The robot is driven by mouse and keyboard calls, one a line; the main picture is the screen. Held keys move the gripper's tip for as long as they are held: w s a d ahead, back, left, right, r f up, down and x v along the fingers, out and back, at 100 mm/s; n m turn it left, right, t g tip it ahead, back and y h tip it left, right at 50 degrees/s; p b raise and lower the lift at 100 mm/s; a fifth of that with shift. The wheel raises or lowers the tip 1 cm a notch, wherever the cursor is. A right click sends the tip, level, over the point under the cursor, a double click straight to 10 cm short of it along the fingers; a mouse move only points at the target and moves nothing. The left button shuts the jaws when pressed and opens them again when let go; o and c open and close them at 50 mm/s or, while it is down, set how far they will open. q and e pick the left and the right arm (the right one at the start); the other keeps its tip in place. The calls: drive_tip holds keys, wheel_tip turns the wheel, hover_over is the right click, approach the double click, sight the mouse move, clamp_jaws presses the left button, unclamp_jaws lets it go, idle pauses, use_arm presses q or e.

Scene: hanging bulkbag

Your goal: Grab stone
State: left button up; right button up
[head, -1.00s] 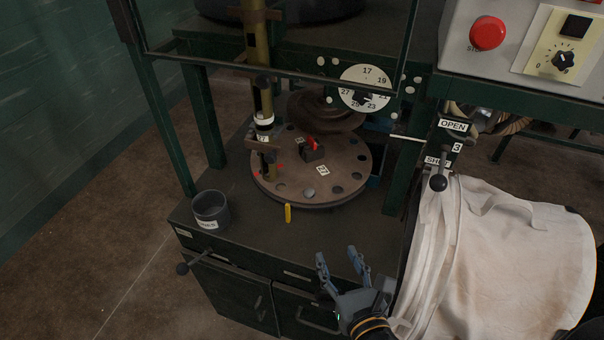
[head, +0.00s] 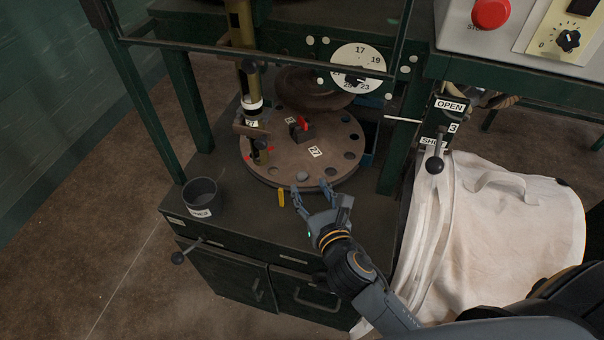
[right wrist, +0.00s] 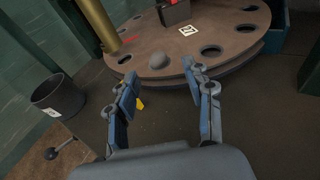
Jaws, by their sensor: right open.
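A small grey rounded lump, which looks like the stone (head: 302,176), sits at the near rim of the round brown turntable (head: 335,163). In the right wrist view the stone (right wrist: 160,61) shows just beyond and between my fingertips. My right gripper (head: 310,187) is open and empty, its fingers pointing at the stone from the near side. The right gripper (right wrist: 159,79) appears apart from the stone. My left gripper is not in view.
A yellow piece (head: 281,197) stands at the bench's near side, left of my fingers. A grey cup (head: 201,196) stands at the bench's left. A brass column (head: 247,75) rises at the turntable's left. A white bag (head: 500,235) hangs at right.

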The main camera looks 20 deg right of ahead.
sight(304, 179)
drive_tip(key=w, duration=0.3)
drive_tip(key=shift+a+f, duration=0.1)
drive_tip(key=shift+f, duration=0.1)
drive_tip(key=shift+w+f, duration=0.1)
drive_tip(key=shift+w, duration=0.25)
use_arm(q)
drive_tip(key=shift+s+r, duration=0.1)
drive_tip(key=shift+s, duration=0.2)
use_arm(e)
drive_tip(key=shift+s+f, duration=0.1)
drive_tip(key=c, duration=1)
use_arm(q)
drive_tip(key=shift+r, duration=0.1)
